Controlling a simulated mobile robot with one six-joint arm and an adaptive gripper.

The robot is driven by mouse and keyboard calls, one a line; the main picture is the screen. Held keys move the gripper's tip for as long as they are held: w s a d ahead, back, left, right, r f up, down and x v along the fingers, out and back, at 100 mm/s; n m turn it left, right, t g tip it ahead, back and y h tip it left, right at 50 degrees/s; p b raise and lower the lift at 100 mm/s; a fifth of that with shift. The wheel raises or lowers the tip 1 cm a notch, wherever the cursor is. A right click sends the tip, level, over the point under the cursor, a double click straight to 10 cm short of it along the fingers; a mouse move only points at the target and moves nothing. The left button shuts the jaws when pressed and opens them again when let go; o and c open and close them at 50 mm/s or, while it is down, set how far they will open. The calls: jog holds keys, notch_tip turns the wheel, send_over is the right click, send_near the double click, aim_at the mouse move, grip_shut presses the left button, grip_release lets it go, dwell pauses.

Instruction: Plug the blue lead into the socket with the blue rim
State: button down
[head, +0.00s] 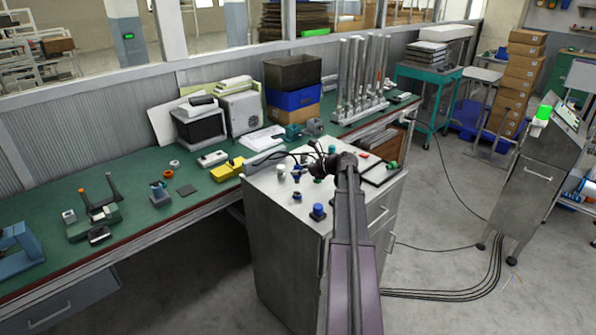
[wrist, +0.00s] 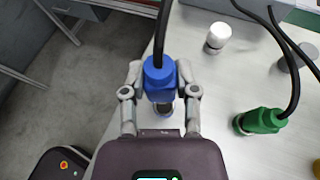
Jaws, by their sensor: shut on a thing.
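My gripper (wrist: 160,88) is shut on the blue lead's plug (wrist: 158,72), with a finger on each side. Its black cable runs up out of the top of the wrist view. A dark, pale-edged end shows just below the blue body; I cannot tell whether it touches anything. In the head view my gripper (head: 313,168) is over the metal cabinet's top, and the plug is too small there to make out surely. A blue round piece (head: 317,212) stands near the cabinet's front edge, with a smaller blue one (head: 297,196) behind it. I cannot tell which has the blue rim.
A grey piece (wrist: 292,58) is farther right. The cabinet top (head: 262,184) adjoins a green bench (head: 140,225) holding a yellow device (head: 227,169).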

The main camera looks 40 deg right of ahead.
jog(key=shift+f+b, duration=2.55)
jog(key=shift+f, duration=0.2)
jog(key=shift+f+b, duration=0.45)
jog(key=c, duration=0.7)
grip_release()
jog(key=shift+o, duration=0.2)
jog(key=shift+r, duration=0.1)
jog(key=p+v, duration=0.4)
jog(key=v, duration=0.7)
dwell(1.0)
